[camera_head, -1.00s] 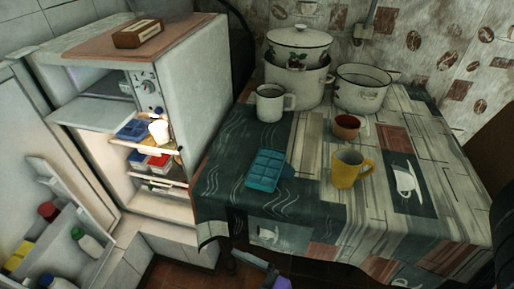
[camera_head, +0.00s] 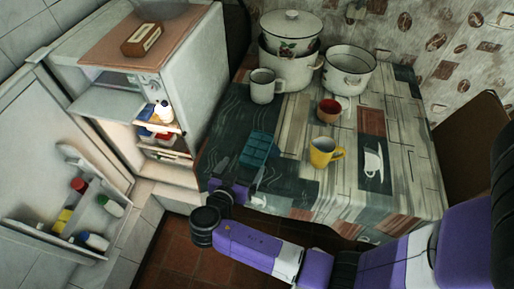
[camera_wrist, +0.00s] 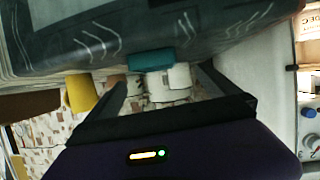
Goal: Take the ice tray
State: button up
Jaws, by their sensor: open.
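The teal ice tray (camera_head: 258,149) lies on the patterned tablecloth near the front left edge of the table. In the wrist view, which is turned upside down, it shows end-on as a teal strip (camera_wrist: 150,61) at the table edge. My gripper (camera_head: 240,171) is at the table's front left edge, just in front of the tray. Its two dark fingers are spread and point toward the tray, with nothing between them. In the wrist view the gripper (camera_wrist: 163,78) is open, with the tray beyond the fingertips. I cannot tell the exact gap.
A yellow mug (camera_head: 322,153), a red cup (camera_head: 329,110) and a white mug (camera_head: 263,88) stand near the tray. White enamel pots (camera_head: 350,72) are at the back. The open fridge (camera_head: 185,75) is on the left. The table (camera_head: 400,150) is bare at the right.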

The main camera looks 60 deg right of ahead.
aim_at(253, 161)
jog(key=shift+d+f+m, duration=0.15)
jog(key=shift+d+m, duration=0.15)
jog(key=shift+d, duration=0.25)
jog(key=shift+s+f+p+x, duration=0.15)
jog(key=shift+p+x, duration=0.25)
jog(key=shift+x, duration=0.7)
jog(key=shift+s+f+p+x, duration=0.15)
jog(key=shift+p+x, duration=0.2)
jog(key=shift+x, duration=0.8)
jog(key=shift+s+p+x, duration=0.1)
jog(key=shift+p+x, duration=0.3)
jog(key=shift+x, duration=0.7)
jog(key=c, duration=1.6)
jog(key=shift+c, duration=0.2)
jog(key=shift+r, duration=0.2)
notch_tip(253, 161, up, 20)
jog(key=b, duration=0.1)
jog(key=shift+f, duration=0.2)
jog(key=shift+a, duration=0.1)
